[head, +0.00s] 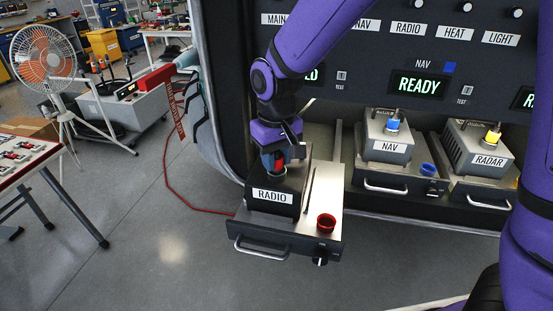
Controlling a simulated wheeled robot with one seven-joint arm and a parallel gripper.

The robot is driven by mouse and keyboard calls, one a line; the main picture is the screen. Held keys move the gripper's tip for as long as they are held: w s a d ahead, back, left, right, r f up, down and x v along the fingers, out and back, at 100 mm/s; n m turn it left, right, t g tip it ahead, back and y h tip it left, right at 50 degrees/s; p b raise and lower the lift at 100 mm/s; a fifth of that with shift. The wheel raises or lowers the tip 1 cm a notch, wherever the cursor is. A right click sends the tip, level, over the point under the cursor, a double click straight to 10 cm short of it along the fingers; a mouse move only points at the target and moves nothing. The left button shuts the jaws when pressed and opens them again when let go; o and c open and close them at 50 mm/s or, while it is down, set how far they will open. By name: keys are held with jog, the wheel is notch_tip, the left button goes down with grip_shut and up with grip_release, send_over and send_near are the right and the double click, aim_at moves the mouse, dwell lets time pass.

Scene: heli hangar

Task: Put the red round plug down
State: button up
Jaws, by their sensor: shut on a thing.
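My gripper (279,160) is shut on the red round plug (279,160), right above the back of the black box labelled RADIO (273,197). Only a little red shows between the fingers, with a pale ring just below it on the box. I cannot tell whether the plug touches the ring. The RADIO box stands on a pulled-out grey drawer (280,246). A round red cup-like holder (326,222) sits on the drawer's front right corner and looks empty.
To the right, boxes labelled NAV (388,148) and RADAR (487,160) carry blue and yellow plugs and sit further back in the rack. A labelled panel (430,50) with a READY display is above. A red cable (180,205) lies on the open floor at left.

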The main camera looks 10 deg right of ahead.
jog(key=shift+f, duration=0.35)
jog(key=shift+f, duration=0.15)
jog(key=o, duration=0.9)
jog(key=shift+o, duration=0.2)
notch_tip(320, 180, up, 12)
jog(key=shift+r, duration=0.15)
jog(key=shift+d+r, duration=0.15)
jog(key=shift+d, duration=0.1)
jog(key=s+d+r+m+t, duration=0.2)
jog(key=s+d+r, duration=0.1)
jog(key=s+d, duration=0.6)
jog(key=s+d+r+m+t, duration=0.3)
jog(key=s+d, duration=0.6)
jog(key=d, duration=0.6)
jog(key=shift+s+r, duration=0.35)
jog(key=shift+r, duration=0.15)
